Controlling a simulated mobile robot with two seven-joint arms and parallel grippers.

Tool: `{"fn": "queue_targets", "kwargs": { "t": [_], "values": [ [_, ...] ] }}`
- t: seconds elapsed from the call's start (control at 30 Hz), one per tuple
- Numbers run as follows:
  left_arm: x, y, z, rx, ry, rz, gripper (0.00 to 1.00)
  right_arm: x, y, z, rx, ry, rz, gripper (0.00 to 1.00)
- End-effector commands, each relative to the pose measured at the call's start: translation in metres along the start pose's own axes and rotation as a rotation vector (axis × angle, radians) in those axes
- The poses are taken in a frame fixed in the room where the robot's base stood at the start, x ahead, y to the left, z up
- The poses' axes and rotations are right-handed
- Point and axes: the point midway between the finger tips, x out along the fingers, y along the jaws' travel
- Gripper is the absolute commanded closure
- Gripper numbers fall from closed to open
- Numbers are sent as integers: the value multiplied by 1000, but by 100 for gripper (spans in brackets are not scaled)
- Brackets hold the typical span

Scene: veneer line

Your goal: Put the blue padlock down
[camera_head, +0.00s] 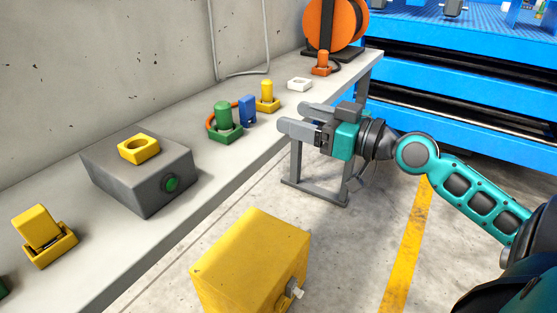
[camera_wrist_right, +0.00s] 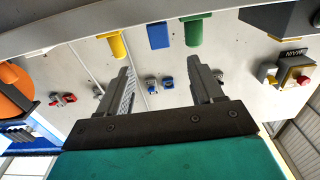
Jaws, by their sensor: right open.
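The blue padlock (camera_head: 247,111) appears as a small upright blue block on the grey bench, between a green peg piece and a yellow one. It also shows in the wrist view (camera_wrist_right: 158,35), at the top, roughly in line with the gap between my fingers. My right gripper (camera_head: 284,117) is over the bench's front edge, its fingers pointing toward the padlock. Its two fingers stand apart with nothing between them, also in the wrist view (camera_wrist_right: 162,70). The padlock is clear of the fingertips. My left gripper is not in view.
The green piece (camera_head: 224,121) and yellow piece (camera_head: 267,97) stand close beside the padlock. A white block (camera_head: 299,84) and an orange piece (camera_head: 321,65) are farther back. A grey box (camera_head: 140,174) sits nearer. A yellow box (camera_head: 250,262) stands below the bench (camera_head: 210,189).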

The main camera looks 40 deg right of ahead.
Motion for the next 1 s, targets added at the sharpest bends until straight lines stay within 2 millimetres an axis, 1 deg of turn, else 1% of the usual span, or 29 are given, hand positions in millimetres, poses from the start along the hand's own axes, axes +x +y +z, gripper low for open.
{"fn": "queue_targets", "kwargs": {
  "t": [0.17,0.23,0.27,0.37,0.4,0.43,0.47,0.5,0.57,0.6,0.67,0.7,0.8,0.83,0.9,1.0],
  "values": [
    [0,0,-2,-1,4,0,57,0,0,2,1,-2,1,34],
    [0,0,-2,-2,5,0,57,0,-1,12,7,-18,9,34],
    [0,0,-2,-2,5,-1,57,0,-2,20,12,-31,13,34],
    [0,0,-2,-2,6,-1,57,-2,-9,60,32,-97,38,34],
    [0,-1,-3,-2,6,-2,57,-3,-15,82,41,-135,49,34],
    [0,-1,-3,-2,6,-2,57,-4,-21,99,49,-164,57,34],
    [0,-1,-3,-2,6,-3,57,-5,-28,117,56,-195,65,34],
    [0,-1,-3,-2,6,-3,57,-6,-40,141,67,-240,72,34],
    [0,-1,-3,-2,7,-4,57,-9,-62,177,82,-307,83,34],
    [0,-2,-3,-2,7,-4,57,-11,-79,199,91,-351,88,34],
    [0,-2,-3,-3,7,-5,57,-13,-106,228,101,-411,91,34],
    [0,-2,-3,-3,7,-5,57,-14,-124,243,104,-445,93,34],
    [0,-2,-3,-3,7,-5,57,-16,-166,270,106,-514,93,34],
    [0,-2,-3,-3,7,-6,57,-16,-176,275,106,-529,93,34],
    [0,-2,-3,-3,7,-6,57,-15,-196,283,103,-554,93,34],
    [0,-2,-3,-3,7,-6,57,-15,-214,289,97,-577,93,34]
  ]
}}
